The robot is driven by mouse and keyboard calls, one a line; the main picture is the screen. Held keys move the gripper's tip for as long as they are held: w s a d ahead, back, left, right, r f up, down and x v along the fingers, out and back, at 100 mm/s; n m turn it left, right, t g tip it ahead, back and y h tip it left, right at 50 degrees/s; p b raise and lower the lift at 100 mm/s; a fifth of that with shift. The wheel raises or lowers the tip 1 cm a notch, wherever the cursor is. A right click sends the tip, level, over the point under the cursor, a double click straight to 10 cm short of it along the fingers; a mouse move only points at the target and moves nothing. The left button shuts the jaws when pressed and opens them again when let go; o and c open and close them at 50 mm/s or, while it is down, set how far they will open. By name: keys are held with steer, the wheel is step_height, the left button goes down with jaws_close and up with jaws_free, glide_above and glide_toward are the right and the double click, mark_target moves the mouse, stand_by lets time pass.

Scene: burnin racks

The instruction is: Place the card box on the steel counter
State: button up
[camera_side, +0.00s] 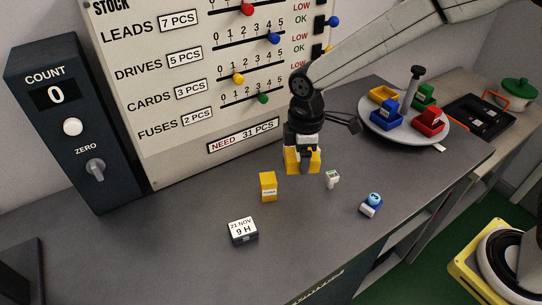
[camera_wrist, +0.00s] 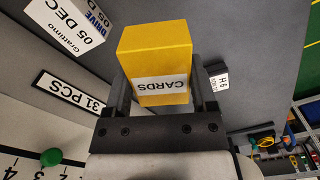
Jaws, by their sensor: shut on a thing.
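My gripper (camera_side: 302,168) is shut on a yellow card box (camera_wrist: 154,60), whose white label reads CARDS. The box sits between the two dark fingers in the wrist view, and its yellow sides show around them in the side view (camera_side: 291,160). It appears to be held above the grey steel counter (camera_side: 180,235). A second yellow box (camera_side: 268,187) with a small white label stands on the counter, left of and nearer the camera than my gripper.
A round tray (camera_side: 392,135) with coloured bins stands at the back right. The stock board (camera_side: 190,80) rises behind.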

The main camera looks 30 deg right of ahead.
steer(key=s+a+r+n, duration=0.1)
steer(key=s+a+n, duration=0.3)
steer(key=a+n, duration=0.4)
steer(key=s+a+r+n, duration=0.2)
steer(key=s+a+n, duration=0.2)
steer(key=a+n, duration=0.4)
steer(key=shift+a+r+n, duration=0.2)
steer(key=shift+a+n, duration=0.1)
steer(key=shift+a, duration=1.65)
steer(key=shift+w, duration=0.1)
steer(key=w+a+f, duration=0.2)
steer(key=w, duration=0.1)
steer(key=w+a+f, duration=0.5)
steer(key=w+f, duration=0.1)
steer(key=shift+w+a, duration=0.25)
steer(key=shift+w+a+f, duration=0.35)
steer(key=shift+w+f, duration=0.05)
steer(key=shift+f, duration=0.1)
steer(key=shift+w+f, duration=0.1)
steer(key=shift+f, duration=0.05)
